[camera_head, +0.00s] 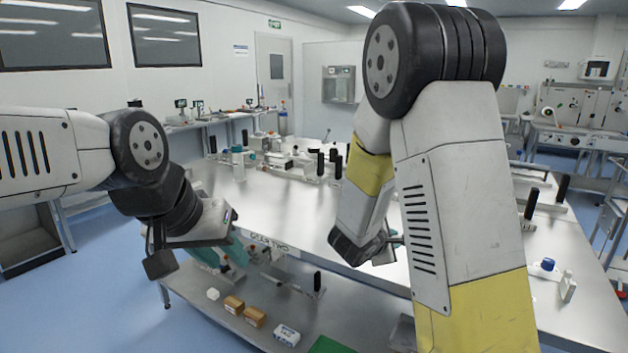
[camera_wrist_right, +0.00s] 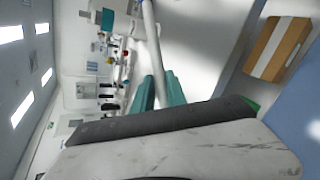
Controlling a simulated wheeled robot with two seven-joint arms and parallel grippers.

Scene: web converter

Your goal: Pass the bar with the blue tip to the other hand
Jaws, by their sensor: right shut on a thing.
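A long pale grey bar (camera_wrist_right: 152,40) runs down from the top edge in the right wrist view. My right gripper (camera_wrist_right: 160,80) has its teal fingers shut on the bar. No blue tip shows on the visible part of the bar. In the head view, my right gripper is mostly hidden behind its own wrist, over the table, and the bar cannot be made out. My left gripper (camera_head: 207,257) is at the table's front-left edge, with some teal showing below its wrist. Its fingers are too hidden to tell whether they are open.
The long metal table (camera_head: 285,205) has dark-handled clamps and small parts (camera_head: 320,165) along its back. A lower shelf (camera_head: 205,312) holds brown boxes (camera_head: 244,312) and a white box (camera_head: 287,335). A blue-capped item (camera_head: 547,265) stands at right. The table middle is clear.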

